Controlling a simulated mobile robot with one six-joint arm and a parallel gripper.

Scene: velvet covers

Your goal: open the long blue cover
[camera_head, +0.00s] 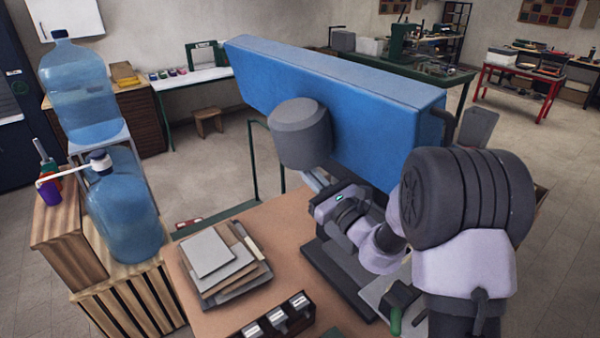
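The long blue cover (345,105) is a large box-like lid in the middle of the view. It stands high above the brown worktop, its long side facing me and its left end reaching up and back. A dark grey rounded form hides part of its lower face; I cannot tell whether it belongs to my arm. My arm comes in from the lower right. My gripper (325,205) is below the cover's lower edge, over a dark base (335,275). Its fingertips are not clearly visible, so I cannot tell whether they touch the cover or are open.
A stack of grey and brown sheets (210,252) lies on the worktop (285,215), with a dark rack (275,320) in front. Blue water bottles (125,215) stand on slatted wood at left. A green-handled tool (396,318) lies near my arm. Open floor lies behind.

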